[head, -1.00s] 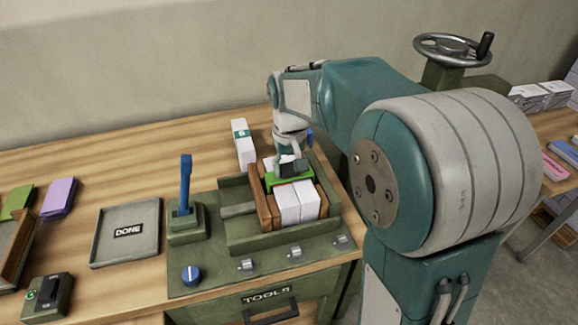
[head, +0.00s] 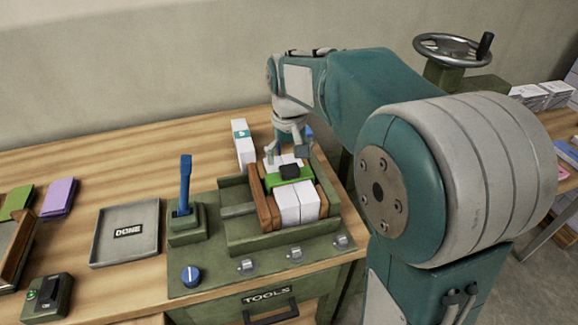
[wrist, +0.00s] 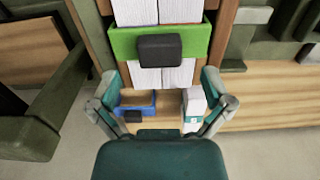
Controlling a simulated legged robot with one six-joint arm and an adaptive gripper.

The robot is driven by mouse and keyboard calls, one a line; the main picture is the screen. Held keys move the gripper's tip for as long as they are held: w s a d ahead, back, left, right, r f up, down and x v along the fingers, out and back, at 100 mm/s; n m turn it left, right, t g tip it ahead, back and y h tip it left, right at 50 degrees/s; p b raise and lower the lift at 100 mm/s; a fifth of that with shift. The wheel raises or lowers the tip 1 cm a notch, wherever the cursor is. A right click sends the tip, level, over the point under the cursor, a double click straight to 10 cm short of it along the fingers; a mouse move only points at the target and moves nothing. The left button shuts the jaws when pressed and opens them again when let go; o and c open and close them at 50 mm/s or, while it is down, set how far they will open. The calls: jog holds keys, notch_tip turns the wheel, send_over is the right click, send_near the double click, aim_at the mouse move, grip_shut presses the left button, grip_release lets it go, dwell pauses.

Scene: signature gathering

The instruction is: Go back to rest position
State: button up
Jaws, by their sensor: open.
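My gripper (head: 289,150) is open and empty above the rear of the wooden clamp box (head: 262,205) in the head view. In the wrist view its two fingers (wrist: 161,88) are spread apart. Two white paper stacks (head: 297,204) stand side by side in the box, with a green cover piece (head: 289,176) bearing a black block (head: 290,171) across them. In the wrist view the green piece (wrist: 115,43) and black block (wrist: 160,48) lie beyond the fingertips, apart from them.
A white stack with a teal band (head: 243,147) stands left of my gripper. A blue lever (head: 186,182), a DONE tray (head: 150,225) and a switch box (head: 48,294) are on the bench. A handwheel (head: 452,48) rises at the right. The space above the bench is free.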

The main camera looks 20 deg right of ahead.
notch_tip(320, 180, up, 9)
jog(key=shift+f, duration=0.2)
jog(key=s+f+t, duration=0.2)
jog(key=s+f, duration=0.1)
jog(key=s, duration=0.7)
jog(key=s+f+t, duration=0.3)
jog(key=s, duration=0.8)
jog(key=shift+t, duration=0.3)
